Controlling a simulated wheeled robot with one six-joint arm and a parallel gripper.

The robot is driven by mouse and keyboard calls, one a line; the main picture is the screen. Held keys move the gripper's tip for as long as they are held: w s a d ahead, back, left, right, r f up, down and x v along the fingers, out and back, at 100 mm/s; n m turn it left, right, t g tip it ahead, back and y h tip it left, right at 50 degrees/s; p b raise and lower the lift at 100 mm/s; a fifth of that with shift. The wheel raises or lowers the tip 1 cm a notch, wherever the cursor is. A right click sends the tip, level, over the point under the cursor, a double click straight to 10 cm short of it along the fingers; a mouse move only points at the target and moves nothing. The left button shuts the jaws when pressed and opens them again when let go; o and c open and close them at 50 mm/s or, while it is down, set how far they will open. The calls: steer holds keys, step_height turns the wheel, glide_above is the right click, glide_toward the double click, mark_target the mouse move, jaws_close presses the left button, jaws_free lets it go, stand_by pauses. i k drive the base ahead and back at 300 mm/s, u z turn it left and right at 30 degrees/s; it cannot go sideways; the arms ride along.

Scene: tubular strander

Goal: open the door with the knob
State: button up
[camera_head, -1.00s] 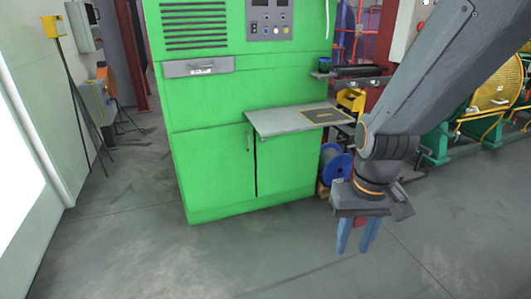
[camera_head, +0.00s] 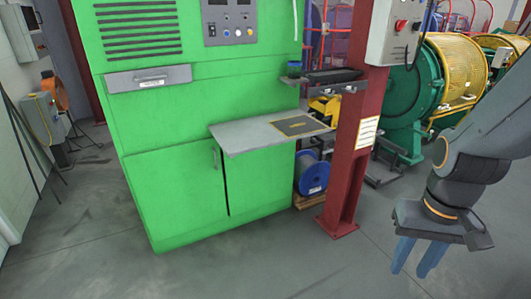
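The green cabinet (camera_head: 250,85) stands left of centre, with two lower doors under a grey shelf. I see no round knob on these doors. My gripper (camera_head: 410,272) hangs at the lower right, fingers down and apart, empty, well away from the cabinet.
The grey shelf (camera_head: 240,138) juts out above the doors. A red post (camera_head: 350,150) with a control box (camera_head: 397,30) stands between the cabinet and my arm. A blue spool (camera_head: 312,175) sits behind it. The floor (camera_head: 260,270) in front is clear.

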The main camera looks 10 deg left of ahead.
mark_target(254, 179)
steer(key=u, duration=0.05)
steer(key=i, duration=1.15)
steer(key=u, duration=0.8)
